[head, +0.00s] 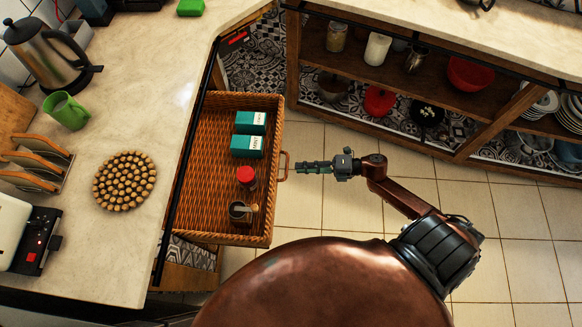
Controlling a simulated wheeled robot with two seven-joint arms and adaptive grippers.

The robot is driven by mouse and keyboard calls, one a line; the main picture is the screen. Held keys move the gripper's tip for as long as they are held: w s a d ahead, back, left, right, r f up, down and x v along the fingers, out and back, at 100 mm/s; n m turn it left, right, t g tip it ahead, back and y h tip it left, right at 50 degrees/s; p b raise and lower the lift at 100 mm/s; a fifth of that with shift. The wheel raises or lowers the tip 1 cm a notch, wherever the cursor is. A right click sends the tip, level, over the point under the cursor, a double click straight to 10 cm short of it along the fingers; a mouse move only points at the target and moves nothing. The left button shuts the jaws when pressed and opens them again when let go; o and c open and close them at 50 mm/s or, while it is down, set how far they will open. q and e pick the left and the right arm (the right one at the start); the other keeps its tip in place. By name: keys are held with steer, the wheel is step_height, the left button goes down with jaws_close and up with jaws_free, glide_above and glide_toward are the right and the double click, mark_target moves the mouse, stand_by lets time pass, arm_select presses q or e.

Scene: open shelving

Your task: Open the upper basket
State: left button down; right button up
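The upper basket (268,115) is a wicker drawer standing pulled out from under the left counter. It holds two teal boxes (248,146), a red-lidded jar (246,177) and a small dark pot (238,211). Its handle (284,167) is on the right-hand front face. My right gripper (302,167) is just to the right of the handle, pointing at it. The fingers look close together, but I cannot tell whether they are shut or touch the handle. My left gripper is not in view.
The left counter (130,100) carries a kettle (50,55), green mug (66,111), round trivet (124,181) and toaster. Open shelving (440,150) with bowls and pots stands at the back right. Tiled floor (340,215) is clear around my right arm.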

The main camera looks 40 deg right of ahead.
steer(key=v, duration=0.5)
steer(key=shift+s+d+r, duration=0.1)
steer(key=shift+s+d, duration=0.15)
